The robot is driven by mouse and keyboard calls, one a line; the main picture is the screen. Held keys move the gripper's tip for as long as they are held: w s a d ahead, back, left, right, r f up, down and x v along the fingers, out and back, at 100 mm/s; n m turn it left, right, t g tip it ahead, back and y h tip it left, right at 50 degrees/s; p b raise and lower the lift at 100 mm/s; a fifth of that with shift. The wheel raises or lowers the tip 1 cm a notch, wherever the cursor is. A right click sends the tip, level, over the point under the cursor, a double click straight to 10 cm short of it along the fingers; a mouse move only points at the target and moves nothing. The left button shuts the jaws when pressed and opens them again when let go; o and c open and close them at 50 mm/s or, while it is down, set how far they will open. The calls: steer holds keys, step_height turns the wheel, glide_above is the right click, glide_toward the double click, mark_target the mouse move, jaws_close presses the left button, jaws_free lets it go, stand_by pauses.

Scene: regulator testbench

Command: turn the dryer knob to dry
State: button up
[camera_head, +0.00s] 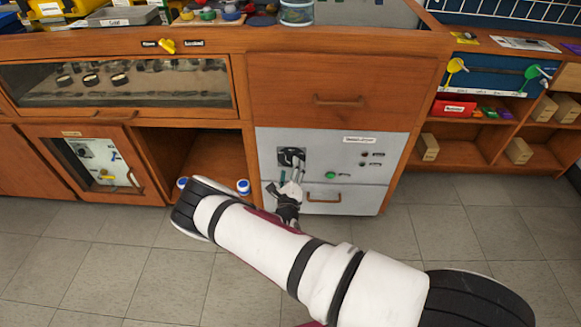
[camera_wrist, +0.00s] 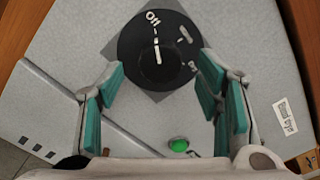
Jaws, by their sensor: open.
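The dryer knob (camera_wrist: 150,68) is black and round, on a dark square plate of the light grey dryer front (camera_wrist: 75,40). In the wrist view its white pointer line runs nearly straight up to the label "Off"; two more white labels sit at its right, too small or tilted to read surely. My gripper (camera_wrist: 161,74) is open, with one teal-padded finger on each side of the knob's lower part. I cannot tell whether the pads touch it. In the head view my gripper (camera_head: 296,168) reaches the dryer front (camera_head: 335,146) and partly covers the knob (camera_head: 286,155).
A green button (camera_wrist: 179,145) sits below the knob, and small indicators (camera_head: 364,154) are at its right. A drawer with a handle (camera_head: 322,199) is below, a wooden drawer (camera_head: 345,83) above. An open cubby (camera_head: 215,160) is at the left. The tiled floor (camera_head: 120,265) in front is clear.

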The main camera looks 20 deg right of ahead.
mark_target(291, 163)
steer(key=shift+b+x, duration=0.35)
steer(key=shift+x, duration=1.3)
steer(key=c, duration=1.2)
steer(key=shift+o, duration=0.2)
